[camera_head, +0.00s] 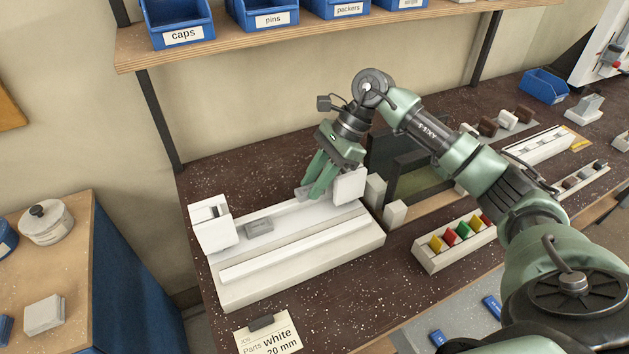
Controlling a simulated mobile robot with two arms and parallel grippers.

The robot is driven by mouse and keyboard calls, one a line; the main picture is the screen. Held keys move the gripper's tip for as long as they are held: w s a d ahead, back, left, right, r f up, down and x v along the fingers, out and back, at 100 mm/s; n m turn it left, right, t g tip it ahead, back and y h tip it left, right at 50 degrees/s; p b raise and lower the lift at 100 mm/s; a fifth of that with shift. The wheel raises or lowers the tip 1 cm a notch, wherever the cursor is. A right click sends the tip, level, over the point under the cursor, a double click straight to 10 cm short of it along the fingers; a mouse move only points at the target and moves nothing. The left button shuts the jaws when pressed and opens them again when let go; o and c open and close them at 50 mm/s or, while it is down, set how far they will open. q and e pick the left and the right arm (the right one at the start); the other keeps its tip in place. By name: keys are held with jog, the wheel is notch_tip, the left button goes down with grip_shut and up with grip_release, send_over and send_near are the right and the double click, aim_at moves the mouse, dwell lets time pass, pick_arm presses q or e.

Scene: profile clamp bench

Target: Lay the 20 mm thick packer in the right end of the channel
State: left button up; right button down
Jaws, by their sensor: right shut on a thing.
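The white clamp fixture (300,256) lies on the dark bench with a long channel (290,226) along it. A white block stands at its left end (212,228) and another at its right end (349,186). My right gripper (318,190) is over the right part of the channel, close to the right end block. It is shut on a small grey packer (303,192), mostly hidden by the fingers; whether it touches the channel floor I cannot tell. Another grey packer (259,228) lies in the channel near the left end. My left gripper is out of view.
A card (270,340) reading "white 20 mm" lies at the front, a dark piece (261,323) at its edge. A white rack (455,243) of coloured pieces and white blocks (395,214) stand right of the fixture. A shelf with blue bins (180,32) is above.

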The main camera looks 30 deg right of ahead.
jog(key=shift+f+b, duration=0.65)
jog(key=shift+f, duration=0.2)
jog(key=c, duration=1.1)
grip_release()
jog(key=shift+r, duration=0.15)
jog(key=shift+r+p, duration=2)
jog(key=shift+r, duration=1.9)
